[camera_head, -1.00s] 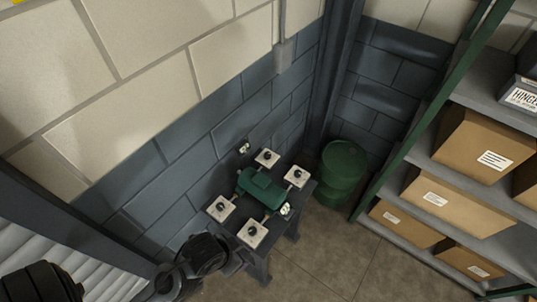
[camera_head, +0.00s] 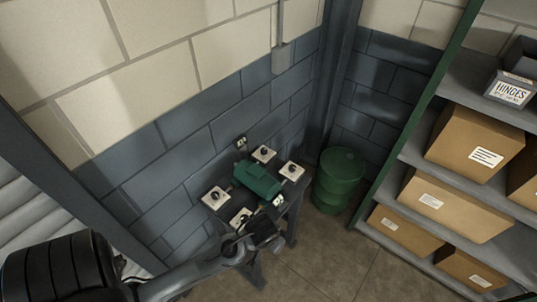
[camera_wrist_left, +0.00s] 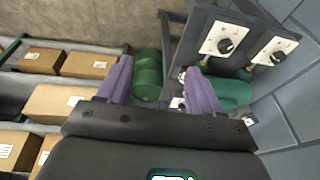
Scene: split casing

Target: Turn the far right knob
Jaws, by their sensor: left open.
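A dark stand holds a green casing (camera_head: 258,181) with white knob plates around it. In the head view, one knob (camera_head: 264,153) is at the back, one (camera_head: 291,170) at the right, one (camera_head: 215,197) at the left and one (camera_head: 241,217) at the front. My left gripper (camera_head: 266,236) is in front of the stand, overlapping the front plate's lower edge in the picture. In the left wrist view, its purple fingers (camera_wrist_left: 160,85) are apart and empty. Two knobs (camera_wrist_left: 228,44) (camera_wrist_left: 276,50) show there, right of the fingers. My right gripper is out of view.
A green drum (camera_head: 341,180) stands right of the stand. Shelves with cardboard boxes (camera_head: 474,143) fill the right side. A block wall (camera_head: 185,150) is close behind the stand. Floor (camera_head: 330,255) is clear in front.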

